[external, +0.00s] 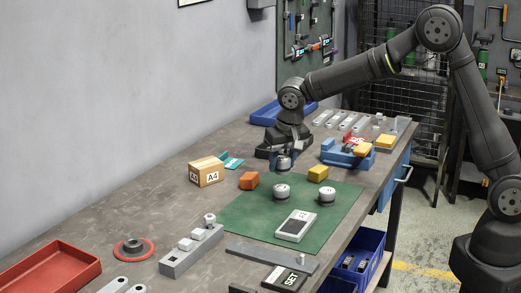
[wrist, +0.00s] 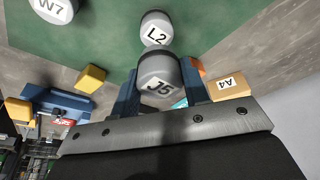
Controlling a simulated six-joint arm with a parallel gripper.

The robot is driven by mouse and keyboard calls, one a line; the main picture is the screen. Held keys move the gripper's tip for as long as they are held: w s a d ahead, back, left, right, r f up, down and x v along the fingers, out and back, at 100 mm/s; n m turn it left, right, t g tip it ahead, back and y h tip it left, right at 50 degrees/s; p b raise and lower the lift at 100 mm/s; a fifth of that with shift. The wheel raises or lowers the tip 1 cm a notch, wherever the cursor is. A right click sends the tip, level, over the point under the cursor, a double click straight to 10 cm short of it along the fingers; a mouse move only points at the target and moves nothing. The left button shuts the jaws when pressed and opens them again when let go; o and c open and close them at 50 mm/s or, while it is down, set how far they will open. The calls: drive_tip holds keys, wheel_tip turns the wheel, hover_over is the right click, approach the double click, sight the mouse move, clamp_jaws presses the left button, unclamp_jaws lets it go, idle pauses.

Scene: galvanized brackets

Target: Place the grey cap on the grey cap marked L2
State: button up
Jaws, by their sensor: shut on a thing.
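My gripper (external: 284,156) is shut on a grey cap marked J5 (wrist: 158,76), with one blue finger on each side of it. The held cap (external: 284,164) hangs in the air above the green mat. The grey cap marked L2 (wrist: 156,27) stands upright on the mat; in the external view this cap (external: 282,193) is just below the held one, with a gap between them. Another grey cap, marked W7 (wrist: 53,8), stands on the mat to the right of L2 in the external view (external: 326,196).
An orange block (external: 249,181), a yellow block (external: 318,173) and a cardboard box marked A4 (external: 206,173) stand near the caps. A grey device (external: 296,226) lies on the green mat (external: 250,219) in front. A blue fixture (external: 345,155) stands behind at right.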

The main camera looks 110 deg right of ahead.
sight(281, 174)
drive_tip(key=shift+w+f, duration=0.1)
drive_tip(key=shift+f, duration=1.9)
drive_tip(key=o, duration=1)
drive_tip(key=shift+f, duration=0.15)
drive_tip(key=v, duration=1.2)
